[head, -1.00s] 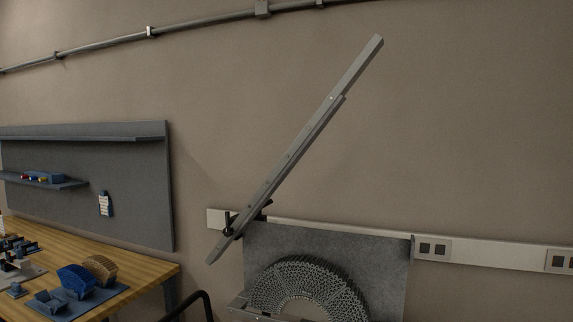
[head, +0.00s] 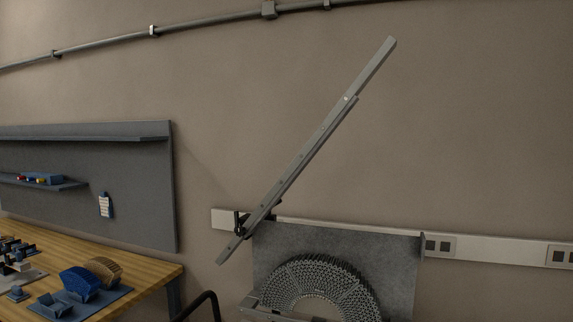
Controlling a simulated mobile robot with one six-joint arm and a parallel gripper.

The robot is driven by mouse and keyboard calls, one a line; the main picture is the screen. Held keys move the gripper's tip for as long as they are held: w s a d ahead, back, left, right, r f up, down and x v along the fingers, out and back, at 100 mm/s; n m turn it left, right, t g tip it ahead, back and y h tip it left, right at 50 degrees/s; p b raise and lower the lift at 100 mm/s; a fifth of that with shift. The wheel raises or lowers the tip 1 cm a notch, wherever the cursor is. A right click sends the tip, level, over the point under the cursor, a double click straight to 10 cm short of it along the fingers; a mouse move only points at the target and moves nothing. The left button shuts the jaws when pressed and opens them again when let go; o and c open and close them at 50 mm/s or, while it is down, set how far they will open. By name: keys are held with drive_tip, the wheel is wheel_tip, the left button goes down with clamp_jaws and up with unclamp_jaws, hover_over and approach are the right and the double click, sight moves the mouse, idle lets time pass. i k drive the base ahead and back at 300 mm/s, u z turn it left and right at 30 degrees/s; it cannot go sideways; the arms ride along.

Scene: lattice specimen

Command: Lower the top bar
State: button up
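The top bar (head: 313,148) is a long grey metal bar. It stands raised and tilted, its upper end at the upper right and its lower end at the lower left. It crosses a dark pivot or clamp (head: 241,222) near its lower end. Below it, an arched grey lattice specimen (head: 319,277) stands in front of a grey back plate (head: 388,262). The bar's upper end is well clear of the specimen. The specimen's lower part is cut off by the frame edge. My gripper is not in view.
A wooden bench (head: 148,276) at lower left holds blue and tan parts. A dark curved tube (head: 207,298) rises near the bottom edge. A grey wall panel (head: 140,205) with a shelf hangs at left. A socket rail (head: 497,247) runs along the wall at right.

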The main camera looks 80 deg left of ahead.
sight(345, 106)
drive_tip(key=z, duration=0.05)
drive_tip(key=k, duration=1.75)
drive_tip(key=u, duration=2)
drive_tip(key=i, duration=0.9)
drive_tip(key=u, duration=0.05)
